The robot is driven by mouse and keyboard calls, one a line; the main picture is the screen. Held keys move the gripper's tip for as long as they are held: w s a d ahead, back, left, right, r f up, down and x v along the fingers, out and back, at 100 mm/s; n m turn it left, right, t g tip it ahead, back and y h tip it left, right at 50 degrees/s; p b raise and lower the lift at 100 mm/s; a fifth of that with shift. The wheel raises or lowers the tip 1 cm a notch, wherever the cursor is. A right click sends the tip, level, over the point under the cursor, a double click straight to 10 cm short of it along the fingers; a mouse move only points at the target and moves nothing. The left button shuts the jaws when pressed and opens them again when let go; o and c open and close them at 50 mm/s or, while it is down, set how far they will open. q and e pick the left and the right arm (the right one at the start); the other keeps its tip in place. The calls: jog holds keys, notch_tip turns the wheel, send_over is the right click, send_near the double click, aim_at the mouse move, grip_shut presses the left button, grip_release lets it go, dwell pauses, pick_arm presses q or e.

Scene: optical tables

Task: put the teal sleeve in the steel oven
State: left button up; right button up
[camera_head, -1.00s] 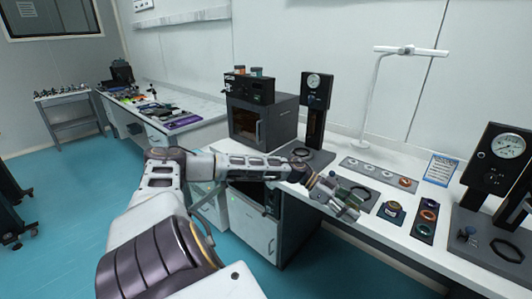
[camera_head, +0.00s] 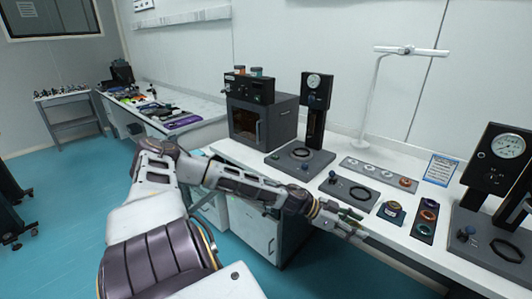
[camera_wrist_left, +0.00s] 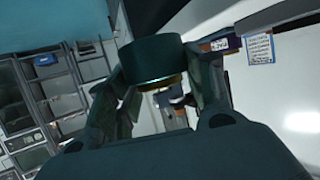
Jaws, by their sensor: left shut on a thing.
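My left gripper (camera_head: 350,224) is over the front edge of the bench, left of the small coloured rings. In the left wrist view, its fingers (camera_wrist_left: 165,95) are shut on a dark teal sleeve (camera_wrist_left: 153,58), a short cylinder held at the fingertips. In the head view the sleeve is too small and covered to make out clearly. The steel oven, a dark grey box (camera_head: 281,119) with an amber-tinted front window, stands on the bench to the left of the gripper. Its door looks closed. My right gripper is not in view.
A gauge press (camera_head: 315,108) stands right of the oven, and another gauge stand (camera_head: 496,160) at the far right. A dark plate (camera_head: 350,193), a ring tray (camera_head: 424,228) and a lamp (camera_head: 362,100) share the bench. Blue floor lies open at left.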

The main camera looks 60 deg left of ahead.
pick_arm(q)
jog(key=s+d+f+n+t+y, duration=0.3)
jog(key=s+d+f+n+y, duration=0.1)
jog(key=d+f+n+y, duration=0.4)
jog(key=shift+s+d+f+n+t+y, duration=0.35)
jog(key=shift+d+f+y, duration=0.3)
jog(key=shift+f, duration=0.45)
dwell(1.8)
dwell(0.7)
